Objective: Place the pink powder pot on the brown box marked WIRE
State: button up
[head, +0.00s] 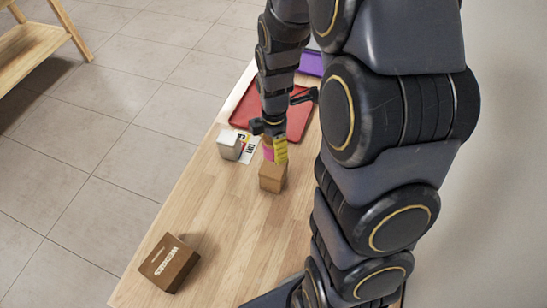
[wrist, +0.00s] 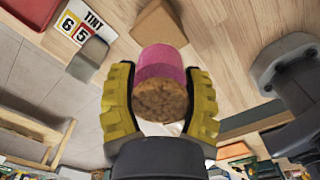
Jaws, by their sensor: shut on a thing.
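My gripper (head: 275,152) is shut on the pink powder pot (wrist: 160,60), its yellow fingers on either side of it in the wrist view (wrist: 160,74). The pot has a brown, cork-like end facing the wrist camera. In the head view, a bit of the pot (head: 267,152) shows beside a yellow finger. A plain brown box (head: 272,178) stands on the wooden table right below the pot; it also shows beyond the pot in the wrist view (wrist: 157,24). I cannot tell whether pot and box touch. No WIRE lettering is readable on this box.
A second brown box (head: 168,263), lettered apparently WEDGES, lies near the table's front left. A pale grey block (head: 229,145) and a TINT number card (wrist: 82,24) are left of the gripper. A red tray (head: 240,113) is behind. The table (head: 222,205) between the brown boxes is clear.

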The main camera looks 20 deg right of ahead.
aim_at(273, 166)
jog(key=shift+f, duration=2.55)
jog(key=shift+f, duration=0.15)
jog(key=o, duration=1.1)
jog(key=shift+c, duration=0.2)
notch_tip(273, 166, up, 12)
jog(key=shift+r, duration=0.1)
jog(key=s+a+r+m+g, duration=0.1)
jog(key=s+a+r+m, duration=0.2)
jog(key=s+m, duration=0.6)
jog(key=s+a+r+m, duration=0.3)
jog(key=s+r+m, duration=0.2)
jog(key=s+m, duration=0.4)
jog(key=shift+s+a+r+g, duration=0.15)
jog(key=shift+s+g, duration=0.25)
jog(key=shift+s, duration=0.4)
